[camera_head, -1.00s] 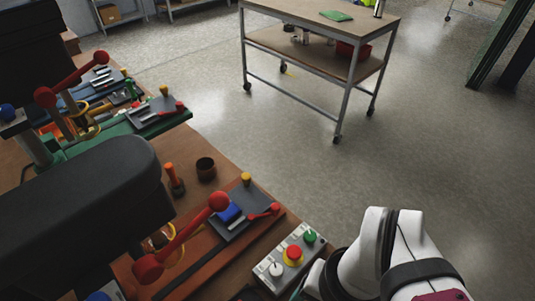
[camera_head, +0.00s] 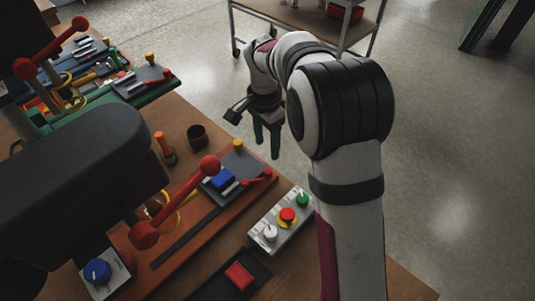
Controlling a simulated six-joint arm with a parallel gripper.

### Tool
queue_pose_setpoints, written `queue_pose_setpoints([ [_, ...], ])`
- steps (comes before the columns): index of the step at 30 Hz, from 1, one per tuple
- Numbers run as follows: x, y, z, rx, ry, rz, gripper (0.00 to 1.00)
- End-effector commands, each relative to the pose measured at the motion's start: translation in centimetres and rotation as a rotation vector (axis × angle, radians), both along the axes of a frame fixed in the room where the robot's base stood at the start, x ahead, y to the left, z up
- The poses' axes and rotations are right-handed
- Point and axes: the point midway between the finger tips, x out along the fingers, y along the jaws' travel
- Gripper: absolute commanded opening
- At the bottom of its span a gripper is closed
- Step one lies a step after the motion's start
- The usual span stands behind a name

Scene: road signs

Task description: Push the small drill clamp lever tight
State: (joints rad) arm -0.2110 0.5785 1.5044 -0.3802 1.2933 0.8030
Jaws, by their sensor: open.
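Two drill presses stand on the wooden workbench. The nearer one has an orange-brown base (camera_head: 190,235), and its clamp plate (camera_head: 238,160) holds a blue block (camera_head: 222,179). A red clamp lever (camera_head: 258,178) with a ball end sits at this plate's right side. The farther drill has a green base (camera_head: 105,113) and a similar red clamp lever (camera_head: 165,73). I cannot tell which drill is the small one. My gripper (camera_head: 268,150) hangs with green fingers downward, open and empty. It appears just above and right of the nearer clamp lever, apart from it.
A grey control box (camera_head: 281,220) with white, red and green knobs lies in front of the nearer lever. A red feed handle (camera_head: 178,200) rises left of the clamp. A dark cup (camera_head: 197,136) and orange-handled tool (camera_head: 162,146) stand behind. A cart (camera_head: 300,20) is beyond.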

Motion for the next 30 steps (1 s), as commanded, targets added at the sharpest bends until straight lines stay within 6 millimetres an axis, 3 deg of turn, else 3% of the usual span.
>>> queue_pose_setpoints([
  [3,-0.2,-0.1,-3.7,-0.001,0.005,0.002,0.62],
  [9,-0.3,-0.2,-8.2,0.001,0.002,0.001,0.62],
  [15,-0.4,-0.3,-9.9,0.001,-0.001,0.001,0.62],
  [22,-0.3,-0.3,-10.0,0.002,-0.001,0.001,0.62],
  [23,-0.3,-0.3,-10.0,0.002,-0.001,0.001,0.60],
  [30,-0.3,-0.3,-10.0,0.001,-0.002,0.001,0.17],
])
